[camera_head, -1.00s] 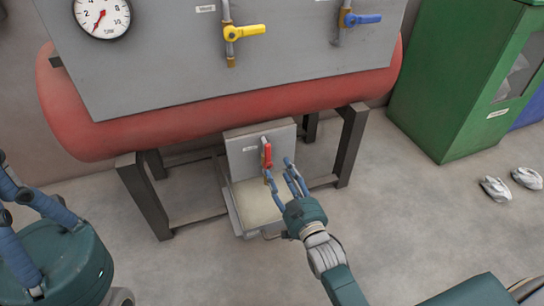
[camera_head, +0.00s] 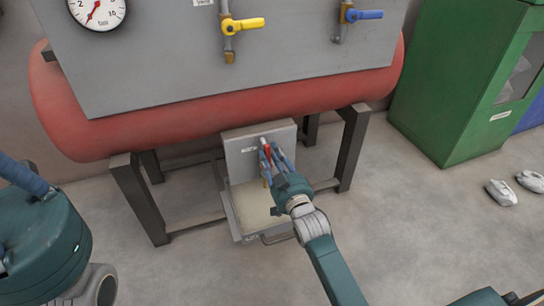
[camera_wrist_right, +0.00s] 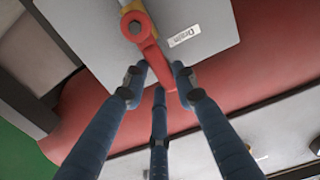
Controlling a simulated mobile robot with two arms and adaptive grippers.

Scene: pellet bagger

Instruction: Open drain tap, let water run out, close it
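The drain tap has a red lever (camera_head: 266,150) on a small grey panel (camera_head: 240,155) under the red tank. My right gripper (camera_head: 274,162) is at this lever, with its blue fingers on both sides of it. In the right wrist view the red lever (camera_wrist_right: 152,50) runs between the fingertips; whether they press on it cannot be told. A pale tray-like basin (camera_head: 254,207) is below the tap; no running water can be made out. My left gripper (camera_head: 24,176) shows only partly at the left edge, its fingertips out of view.
Yellow (camera_head: 243,26) and blue (camera_head: 363,15) valve handles and a gauge (camera_head: 97,12) are on the large grey panel above. The red tank (camera_head: 220,113) stands on dark legs (camera_head: 140,200) beside the basin. A green cabinet (camera_head: 450,80) is at the right.

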